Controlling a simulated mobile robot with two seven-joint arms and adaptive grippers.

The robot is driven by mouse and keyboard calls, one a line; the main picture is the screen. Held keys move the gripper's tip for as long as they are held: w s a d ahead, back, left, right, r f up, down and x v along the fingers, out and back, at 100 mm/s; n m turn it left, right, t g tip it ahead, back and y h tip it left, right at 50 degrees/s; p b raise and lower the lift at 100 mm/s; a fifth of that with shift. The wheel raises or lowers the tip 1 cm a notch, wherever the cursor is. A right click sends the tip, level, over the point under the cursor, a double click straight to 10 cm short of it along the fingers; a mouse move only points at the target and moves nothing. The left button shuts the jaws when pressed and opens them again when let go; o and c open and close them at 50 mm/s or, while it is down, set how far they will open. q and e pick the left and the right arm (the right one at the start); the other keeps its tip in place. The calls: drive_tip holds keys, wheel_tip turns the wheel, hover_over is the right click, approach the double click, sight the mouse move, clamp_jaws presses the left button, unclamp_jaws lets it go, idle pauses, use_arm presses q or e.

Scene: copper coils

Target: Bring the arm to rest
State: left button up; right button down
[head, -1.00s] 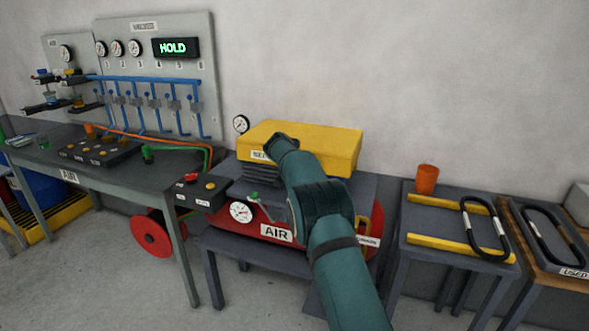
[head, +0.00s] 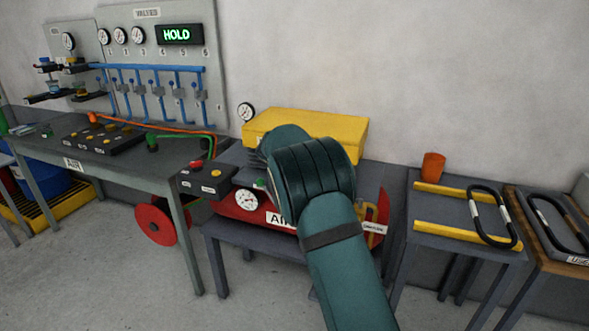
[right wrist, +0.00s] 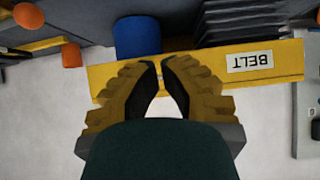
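My right arm (head: 335,235) reaches in from the bottom of the head view, over the red air compressor (head: 238,207). Its own bulk hides its gripper there. In the right wrist view my right gripper (right wrist: 159,66) has two ridged yellow-brown fingers with dark pads. A narrow gap separates them and nothing is held between them. Beyond them lies a yellow bar with a BELT label (right wrist: 250,62), and a blue cylinder (right wrist: 137,37) is behind it. I cannot tell whether the fingers touch the bar. My left gripper is not in view.
A yellow box (head: 345,130) stands behind the arm. A valve board (head: 205,55) reads HOLD. A dark bench (head: 150,175) is at left. At right stand a grey table (head: 430,212) with a black belt loop (head: 476,210) and an orange cup (head: 433,165), then a tray with another loop (head: 545,225).

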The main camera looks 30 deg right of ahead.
drive_tip(key=shift+s+a+f, duration=0.2)
drive_tip(key=shift+s+a, duration=0.05)
drive_tip(key=shift+a, duration=0.05)
drive_tip(key=s+a+f+n+g+y, duration=0.15)
drive_tip(key=s+a+f, duration=0.3)
drive_tip(key=f, duration=0.45)
drive_tip(key=s+a+f+n+y, duration=0.25)
drive_tip(key=s+a+f, duration=0.2)
drive_tip(key=f, duration=0.35)
drive_tip(key=s+a+f+n+g+y, duration=0.1)
drive_tip(key=s+a+f+y, duration=0.25)
drive_tip(key=a+f, duration=0.4)
drive_tip(key=s+a+f+n+y, duration=0.1)
drive_tip(key=s+a+f, duration=0.1)
drive_tip(key=s+a, duration=0.3)
drive_tip(key=s+a+f+n+g+y, duration=0.1)
drive_tip(key=s+a, duration=0.4)
drive_tip(key=s, duration=0.6)
drive_tip(key=s+a+f+n+g+y, duration=0.1)
drive_tip(key=s+a+f+y, duration=0.1)
drive_tip(key=s+a+f, duration=0.3)
drive_tip(key=s+a, duration=0.1)
drive_tip(key=s, duration=0.2)
drive_tip(key=shift+s+n, duration=0.3)
drive_tip(key=shift+s, duration=0.05)
drive_tip(key=shift+a+y, duration=0.1)
drive_tip(key=shift+y, duration=0.15)
